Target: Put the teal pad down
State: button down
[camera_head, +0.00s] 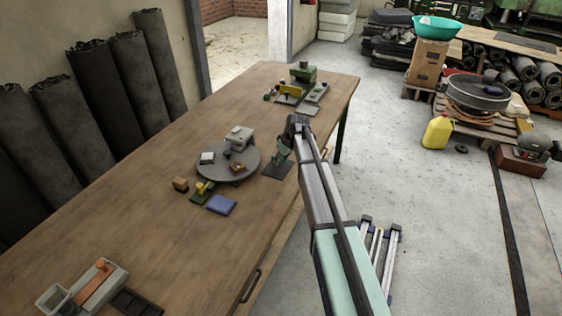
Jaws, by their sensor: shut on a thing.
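My gripper (283,153) is at the right side of the wooden table (130,205), to the right of the grey round plate. It is shut on a small dark teal piece, which I take for the teal pad (284,148); the jaws and arm partly hide it. The pad is over or just behind a dark flat mat (276,172) near the table's right edge. I cannot tell whether the pad touches the mat.
The grey round plate (215,175) carries a grey device, a white block and small parts. A blue pad (221,204), a green-and-yellow tool (202,191) and a brown block (181,184) lie in front. The near middle of the table is clear.

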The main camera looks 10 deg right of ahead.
jog(key=shift+f, duration=0.8)
jog(key=shift+f, duration=0.2)
jog(key=c, duration=0.7)
grip_release()
jog(key=b+v, duration=0.2)
jog(key=v, duration=1)
jog(key=shift+r, duration=0.15)
